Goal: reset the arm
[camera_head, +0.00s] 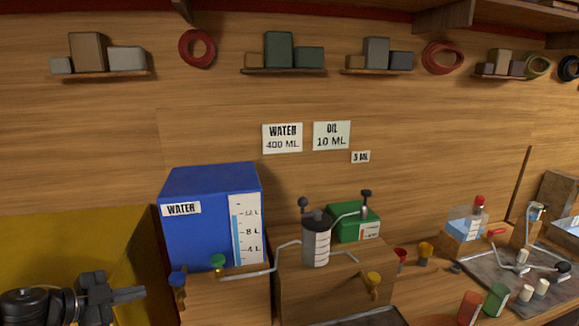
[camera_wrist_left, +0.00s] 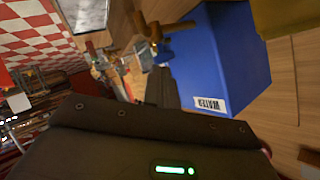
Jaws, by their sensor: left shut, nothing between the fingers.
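My left gripper (camera_head: 128,295) is at the lower left in the head view, its dark fingers pointing right. It is shut and empty, apart from the objects on the bench. In the left wrist view, its dark fingers (camera_wrist_left: 160,88) show in front of the blue water tank (camera_wrist_left: 225,60). In the head view the blue water tank (camera_head: 205,225) stands to the right of the gripper on a wooden block. My right gripper is not in view.
A metal can (camera_head: 316,245) stands on a wooden box, with a green container (camera_head: 345,220) behind. Taps (camera_head: 178,280) and bent pipes stick out in front. A yellow surface (camera_head: 60,240) lies behind my left arm. Bottles and small cups (camera_head: 497,298) stand at the right.

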